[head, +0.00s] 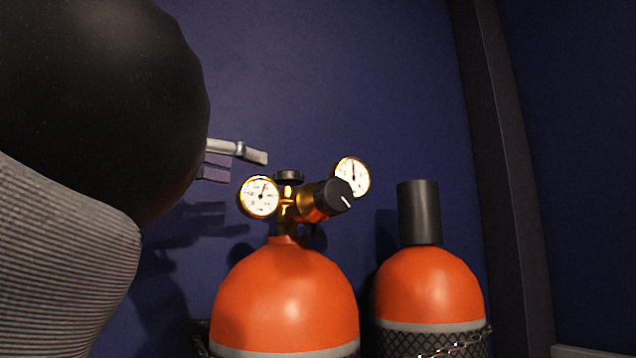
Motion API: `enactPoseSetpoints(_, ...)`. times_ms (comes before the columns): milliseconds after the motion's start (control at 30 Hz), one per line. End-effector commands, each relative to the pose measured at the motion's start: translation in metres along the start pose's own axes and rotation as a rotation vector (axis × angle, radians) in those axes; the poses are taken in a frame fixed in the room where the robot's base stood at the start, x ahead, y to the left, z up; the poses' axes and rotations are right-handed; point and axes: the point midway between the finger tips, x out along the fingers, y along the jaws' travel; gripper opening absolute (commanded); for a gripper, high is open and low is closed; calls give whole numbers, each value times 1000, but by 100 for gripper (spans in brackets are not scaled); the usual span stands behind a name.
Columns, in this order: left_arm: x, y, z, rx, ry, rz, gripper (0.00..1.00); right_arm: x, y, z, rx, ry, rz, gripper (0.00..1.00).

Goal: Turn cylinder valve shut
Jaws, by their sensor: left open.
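An orange gas cylinder (285,297) stands upright near the middle of the head view. Its brass regulator (307,203) carries two round white gauges, a left one (261,197) and a right one (351,176). A black knob with a white mark (333,196) faces me. A small dark handwheel (288,177) sits on top of the valve. My left gripper (258,157) is open, just up and left of the handwheel, seemingly apart from it. My large black arm link hides most of the gripper. My right gripper is not in view.
A second orange cylinder (428,285) with a black cap (419,211) stands to the right, with dark netting around its lower body. A dark blue wall (390,80) is behind. A dark upright post (505,180) is at the right. Space above the cylinders looks clear.

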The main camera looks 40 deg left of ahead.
Motion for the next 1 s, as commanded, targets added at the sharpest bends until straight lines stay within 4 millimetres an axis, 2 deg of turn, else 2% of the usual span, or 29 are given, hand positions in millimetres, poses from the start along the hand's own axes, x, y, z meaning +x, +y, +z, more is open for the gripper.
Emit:
enactPoseSetpoints(133,-4,1,2,0,6,-17,64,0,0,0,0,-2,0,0)
enactPoseSetpoints(233,2,1,2,-1,4,-15,64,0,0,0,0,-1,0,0)
enactPoseSetpoints(367,28,1,2,-2,3,-12,64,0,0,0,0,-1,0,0)
enactPoseSetpoints(600,88,0,2,-3,4,-11,64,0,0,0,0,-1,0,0)
enactPoseSetpoints(700,104,-1,1,-4,4,-11,64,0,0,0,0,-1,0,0)
enactPoseSetpoints(833,116,-1,1,-3,5,-13,64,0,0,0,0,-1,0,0)
enactPoseSetpoints(1000,118,-1,1,-2,5,-13,64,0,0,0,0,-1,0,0)
